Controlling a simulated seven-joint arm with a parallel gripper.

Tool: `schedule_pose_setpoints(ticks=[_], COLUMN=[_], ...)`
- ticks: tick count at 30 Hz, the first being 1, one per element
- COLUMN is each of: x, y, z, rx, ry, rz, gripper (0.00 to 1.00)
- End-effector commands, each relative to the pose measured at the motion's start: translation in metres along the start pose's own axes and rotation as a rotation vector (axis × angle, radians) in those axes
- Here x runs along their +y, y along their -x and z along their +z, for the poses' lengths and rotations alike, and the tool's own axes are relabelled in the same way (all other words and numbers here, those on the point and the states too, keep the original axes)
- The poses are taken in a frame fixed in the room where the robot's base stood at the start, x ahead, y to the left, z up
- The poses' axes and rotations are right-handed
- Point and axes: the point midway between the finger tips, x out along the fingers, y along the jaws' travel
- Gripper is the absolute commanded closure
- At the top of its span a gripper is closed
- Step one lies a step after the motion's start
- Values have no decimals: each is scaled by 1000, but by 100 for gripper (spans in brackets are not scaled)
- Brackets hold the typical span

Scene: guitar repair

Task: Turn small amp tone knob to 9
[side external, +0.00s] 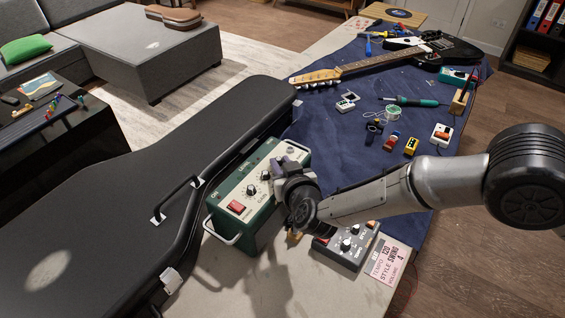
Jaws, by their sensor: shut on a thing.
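The small amp (248,200) is a green box with a pale top panel, standing beside the guitar case. Its panel carries a red switch (236,207) and dark knobs with pale tops, one of them in plain view (251,190). My gripper (277,172) is down over the far right part of this panel, shut on what appears to be the tone knob. My gripper's body and wrist hide most of that knob and its scale, so I cannot read its setting.
A black guitar case (100,215) lies close along the amp's left. A grey box with knobs (347,247) and a pink-white card (387,262) are to the right. Small pedals, a soldering iron (410,100) and an electric guitar (385,58) lie on the blue cloth (335,150).

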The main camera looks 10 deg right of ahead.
Motion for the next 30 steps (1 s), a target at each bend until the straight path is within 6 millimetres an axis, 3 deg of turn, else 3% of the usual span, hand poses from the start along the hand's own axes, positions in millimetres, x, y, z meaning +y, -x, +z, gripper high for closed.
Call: schedule_pose_setpoints(ticks=[16,17,21,30], x=[-1,-1,-1,-1], y=[0,0,0,0], z=[-2,-2,-2,-1], rx=[3,3,3,2], ry=[-9,-9,-9,-8], rz=[15,15,15,16], gripper=[100,72,47,47])
